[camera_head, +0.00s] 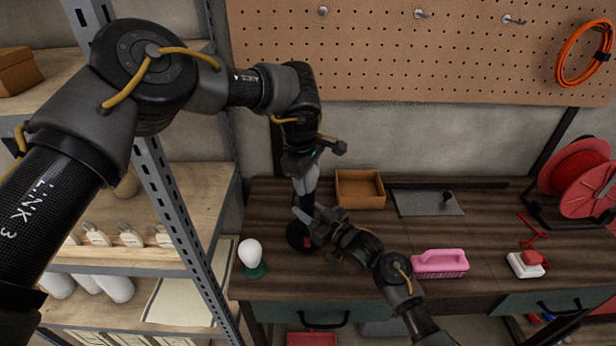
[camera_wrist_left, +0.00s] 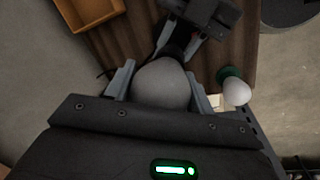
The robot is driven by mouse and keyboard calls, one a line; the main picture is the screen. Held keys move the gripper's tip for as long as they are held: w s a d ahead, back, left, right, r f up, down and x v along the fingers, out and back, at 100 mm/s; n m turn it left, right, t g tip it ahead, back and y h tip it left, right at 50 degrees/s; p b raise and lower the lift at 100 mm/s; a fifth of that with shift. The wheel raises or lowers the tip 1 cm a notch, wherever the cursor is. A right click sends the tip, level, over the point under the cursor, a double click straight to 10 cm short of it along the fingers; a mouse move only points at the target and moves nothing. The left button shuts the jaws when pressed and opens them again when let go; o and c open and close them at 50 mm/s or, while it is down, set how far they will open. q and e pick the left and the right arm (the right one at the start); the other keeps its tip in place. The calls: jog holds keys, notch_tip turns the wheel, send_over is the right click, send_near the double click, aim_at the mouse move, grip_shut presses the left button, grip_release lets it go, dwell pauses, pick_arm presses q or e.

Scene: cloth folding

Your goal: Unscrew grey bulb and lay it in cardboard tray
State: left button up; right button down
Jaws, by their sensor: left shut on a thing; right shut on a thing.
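The grey bulb (camera_head: 312,178) is between the fingers of my left gripper (camera_head: 306,182), which is shut on it from above. In the left wrist view the rounded bulb (camera_wrist_left: 162,85) fills the space between the fingers. Below it stands a black lamp (camera_head: 297,238) with a round base and a red spot. My right gripper (camera_head: 312,214) is shut on the lamp's upper part, just under the bulb. Whether the bulb's thread is still in the socket is hidden. The cardboard tray (camera_head: 360,205) lies right of the lamp and looks empty.
A white bulb (camera_head: 250,252) stands in a green holder (camera_head: 255,272) at the bench's left edge. A grey plate (camera_head: 425,204), a pink brush (camera_head: 440,263) and a red cable reel (camera_head: 580,180) are to the right. Metal shelving (camera_head: 180,230) borders the left.

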pick_arm(q)
jog(key=shift+c, duration=0.5)
jog(key=shift+n, duration=1.1)
jog(key=n+y, duration=0.1)
jog(key=n, duration=0.4)
jog(key=shift+n, duration=0.3)
jog(key=n+y, duration=0.1)
jog(key=n, duration=0.2)
jog(key=shift+n, duration=0.3)
jog(key=n, duration=0.2)
jog(key=n+y, duration=0.1)
jog(key=n, duration=0.2)
jog(key=shift+a+n+g, duration=0.2)
jog(key=shift+n+g, duration=0.1)
jog(key=o, duration=1.1)
jog(key=shift+c, duration=0.2)
